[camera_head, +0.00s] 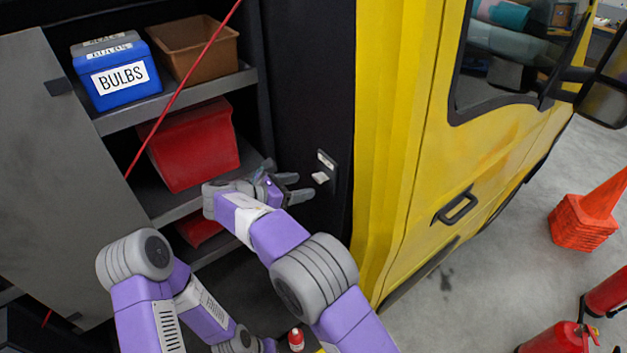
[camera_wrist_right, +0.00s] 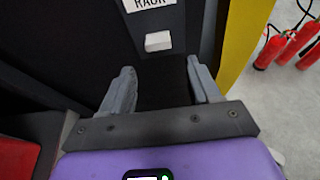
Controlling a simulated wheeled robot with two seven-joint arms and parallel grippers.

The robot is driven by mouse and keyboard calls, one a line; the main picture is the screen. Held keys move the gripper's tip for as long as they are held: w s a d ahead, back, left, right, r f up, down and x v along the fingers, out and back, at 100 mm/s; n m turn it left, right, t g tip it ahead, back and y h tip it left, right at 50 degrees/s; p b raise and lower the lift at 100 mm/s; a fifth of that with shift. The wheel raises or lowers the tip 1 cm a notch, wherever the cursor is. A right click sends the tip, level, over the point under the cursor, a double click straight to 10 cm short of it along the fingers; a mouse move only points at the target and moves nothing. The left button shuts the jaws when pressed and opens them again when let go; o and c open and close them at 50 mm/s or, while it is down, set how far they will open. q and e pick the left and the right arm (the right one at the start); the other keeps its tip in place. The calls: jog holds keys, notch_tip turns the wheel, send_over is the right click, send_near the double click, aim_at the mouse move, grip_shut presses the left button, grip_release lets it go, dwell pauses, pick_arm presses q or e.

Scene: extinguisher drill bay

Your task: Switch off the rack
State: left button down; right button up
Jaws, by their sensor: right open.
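The rack switch is a small white rocker (camera_head: 320,177) on a dark plate under a white label, on the black panel beside the shelves. In the right wrist view the rocker (camera_wrist_right: 158,41) sits below a label reading "RACK" (camera_wrist_right: 150,3), partly cut off at the top edge. My right gripper (camera_head: 296,187) is open and empty, just left of the rocker in the head view. In the right wrist view its two fingers (camera_wrist_right: 160,76) point towards the panel, with the rocker ahead between their lines. It appears apart from them. My left arm shows at the lower left, but its fingers are not visible.
Shelves left of the panel hold a blue BULBS bin (camera_head: 118,76), a brown bin (camera_head: 190,48) and a red bin (camera_head: 190,145). A thin red line (camera_head: 180,92) crosses in front. The yellow vehicle door (camera_head: 480,165), orange cones (camera_head: 582,222) and red extinguishers (camera_head: 556,340) are right.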

aim_at(321, 183)
jog(key=x, duration=0.6)
jog(key=shift+p, duration=0.4)
jog(key=c, duration=1)
jog(key=shift+f+t+h+b, duration=0.4)
jog(key=shift+h, duration=0.2)
jog(key=shift+c, duration=0.2)
jog(key=shift+h, duration=0.3)
jog(key=o, duration=1)
jog(key=shift+o, duration=0.2)
jog(key=shift+a, duration=0.1)
